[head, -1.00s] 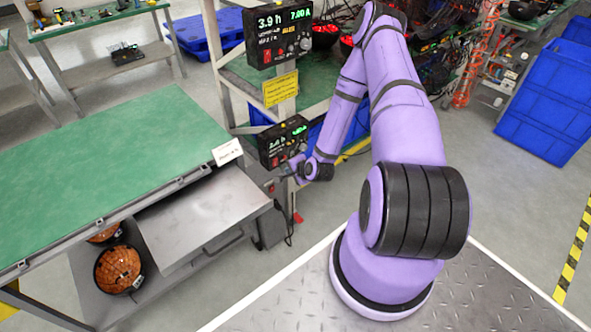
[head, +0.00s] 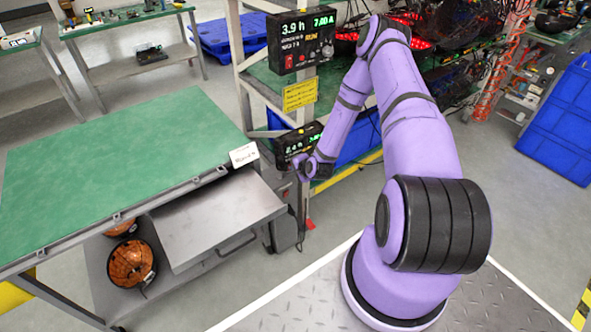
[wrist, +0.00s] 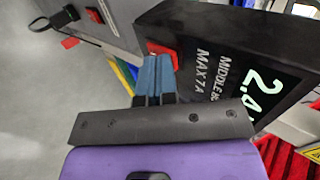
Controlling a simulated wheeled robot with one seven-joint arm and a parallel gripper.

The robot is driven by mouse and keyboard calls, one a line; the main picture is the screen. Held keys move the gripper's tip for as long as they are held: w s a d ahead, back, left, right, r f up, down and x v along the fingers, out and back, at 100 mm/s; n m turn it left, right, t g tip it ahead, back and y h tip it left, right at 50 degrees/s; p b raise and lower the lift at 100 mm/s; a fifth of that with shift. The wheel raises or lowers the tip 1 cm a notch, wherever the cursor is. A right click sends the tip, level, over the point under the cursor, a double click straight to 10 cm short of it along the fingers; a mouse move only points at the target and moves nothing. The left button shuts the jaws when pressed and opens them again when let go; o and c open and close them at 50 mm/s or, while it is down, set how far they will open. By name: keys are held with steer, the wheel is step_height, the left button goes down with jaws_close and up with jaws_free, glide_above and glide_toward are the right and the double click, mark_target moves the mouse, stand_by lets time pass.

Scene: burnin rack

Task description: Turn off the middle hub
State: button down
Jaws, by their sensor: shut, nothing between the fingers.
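The middle hub is a black box with a lit display, low on the rack post in the head view (head: 293,140). In the wrist view its black face (wrist: 205,65) reads "MIDDLE" and "MAX 7 A", with lit digits starting "2." A red switch (wrist: 164,50) sits near the face's edge, partly covered by my fingers. My gripper (wrist: 154,60) has its blue fingers shut together with nothing between them. The fingertips are at or very near the switch; contact is unclear. In the head view my gripper (head: 300,168) is just below and in front of the hub.
Another black hub (head: 302,42) showing 3.9 h and 7.00 A is higher on the post, above a yellow label (head: 299,95). A grey box with its own red switch (wrist: 95,15) and a black plug (wrist: 55,18) is nearby. A green-topped bench (head: 120,170) stands at left.

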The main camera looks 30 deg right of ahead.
steer(key=shift+w+r, duration=0.2)
steer(key=shift+r, duration=0.65)
stand_by(0.3)
